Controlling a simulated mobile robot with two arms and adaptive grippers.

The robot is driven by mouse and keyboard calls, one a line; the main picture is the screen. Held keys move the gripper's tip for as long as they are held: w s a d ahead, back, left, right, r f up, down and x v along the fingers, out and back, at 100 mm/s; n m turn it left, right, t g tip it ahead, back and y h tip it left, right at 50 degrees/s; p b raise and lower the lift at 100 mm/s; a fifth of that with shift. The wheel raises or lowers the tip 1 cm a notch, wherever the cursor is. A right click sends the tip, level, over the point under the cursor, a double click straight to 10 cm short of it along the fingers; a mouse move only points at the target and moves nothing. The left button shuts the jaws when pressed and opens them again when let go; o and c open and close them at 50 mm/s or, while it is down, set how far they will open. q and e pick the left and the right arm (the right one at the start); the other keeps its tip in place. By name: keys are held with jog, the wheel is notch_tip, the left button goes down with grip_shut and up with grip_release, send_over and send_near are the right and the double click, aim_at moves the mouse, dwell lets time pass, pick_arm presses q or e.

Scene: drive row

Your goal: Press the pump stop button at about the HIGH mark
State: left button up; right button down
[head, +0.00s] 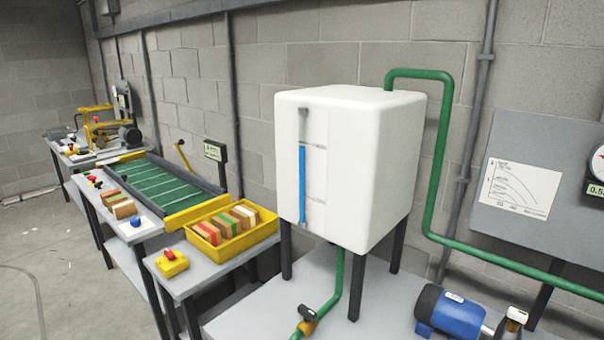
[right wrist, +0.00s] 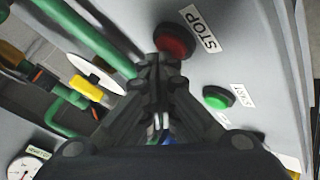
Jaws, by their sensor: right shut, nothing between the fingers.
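The white tank (head: 345,165) stands on dark legs in the head view. Its sight gauge holds a blue column (head: 303,185) whose top is at about the upper mark (head: 312,146); a lower mark (head: 314,200) sits beneath it. The mark lettering is too small to read. In the right wrist view the red stop button (right wrist: 176,38) is beside a STOP label (right wrist: 200,30). My right gripper (right wrist: 162,62) is shut and empty, its tips at the red button's lower edge in the picture. I cannot tell whether they touch it. My left gripper is not in view.
A green start button (right wrist: 217,97) with its label is right of my right gripper. Green pipes (right wrist: 105,45) and a yellow-handled valve (right wrist: 88,90) are to the left. The head view shows a blue pump (head: 450,312) and a yellow crate of blocks (head: 262,232).

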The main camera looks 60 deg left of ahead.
jog(key=shift+f, duration=0.15)
jog(key=shift+r+p, duration=0.5)
jog(key=shift+r, duration=0.05)
notch_tip(320, 180, up, 6)
jog(key=p, duration=0.5)
dwell(0.3)
dwell(0.8)
